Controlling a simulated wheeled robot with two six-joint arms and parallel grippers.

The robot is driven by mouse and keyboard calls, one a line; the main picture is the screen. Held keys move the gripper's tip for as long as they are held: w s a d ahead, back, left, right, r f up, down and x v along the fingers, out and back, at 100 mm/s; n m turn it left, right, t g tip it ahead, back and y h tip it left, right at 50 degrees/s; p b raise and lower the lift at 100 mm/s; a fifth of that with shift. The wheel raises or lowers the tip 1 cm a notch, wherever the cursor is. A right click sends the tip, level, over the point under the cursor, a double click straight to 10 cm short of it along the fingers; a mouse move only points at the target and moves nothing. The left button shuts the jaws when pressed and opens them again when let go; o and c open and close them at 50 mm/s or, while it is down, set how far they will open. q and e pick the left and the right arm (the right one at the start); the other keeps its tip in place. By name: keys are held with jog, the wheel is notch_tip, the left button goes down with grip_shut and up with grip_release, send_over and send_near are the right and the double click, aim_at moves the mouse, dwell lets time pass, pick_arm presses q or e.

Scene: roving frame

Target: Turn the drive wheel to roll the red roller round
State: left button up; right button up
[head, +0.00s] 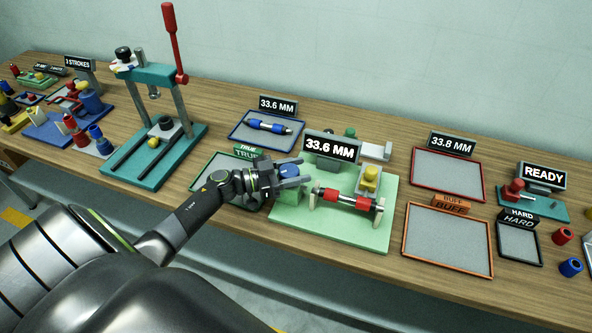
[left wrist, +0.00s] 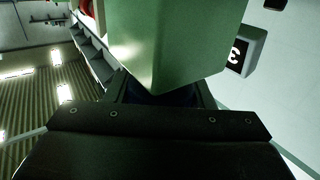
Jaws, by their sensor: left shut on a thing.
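The red roller (head: 347,199) lies level on a steel shaft between two posts on the pale green base (head: 318,233). The drive wheel (head: 289,170) shows as a blue piece at the left end of this rig, by a green block (head: 291,195). My left gripper (head: 293,178) is shut on the drive wheel, its fingers partly covering it. In the left wrist view the green block (left wrist: 175,45) fills the top middle, and only a dark blue sliver shows between the jaws. My right gripper is not in view.
A 33.6 MM display (head: 332,147) stands at the back of the rig, with a yellow piece (head: 369,179) behind the roller. A TRUE tray (head: 203,176) lies under my left arm. A blue roller (head: 269,126) lies in the tray behind. A teal press (head: 150,150) stands left.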

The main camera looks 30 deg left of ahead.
pick_arm(q)
jog(key=m+g+h+b, duration=0.2)
jog(key=g+h, duration=0.1)
jog(key=shift+s+d+f+m, duration=0.1)
jog(key=shift+f+m, duration=0.1)
jog(key=shift+m, duration=0.2)
jog(key=m+g+b, duration=0.1)
jog(key=m+g+h+b, duration=0.2)
jog(key=g+b, duration=0.1)
jog(key=shift+s+d, duration=0.15)
jog(key=shift+s, duration=0.1)
jog(key=shift+s+r+m+g+h+b, duration=0.1)
jog(key=shift+m+g+h+b, duration=0.1)
jog(key=shift+m+g+b, duration=0.4)
jog(key=shift+s+r+m+g+h+b, duration=0.1)
jog(key=shift+m+g+h+b, duration=0.15)
jog(key=shift+g+b, duration=0.65)
jog(key=o, duration=1)
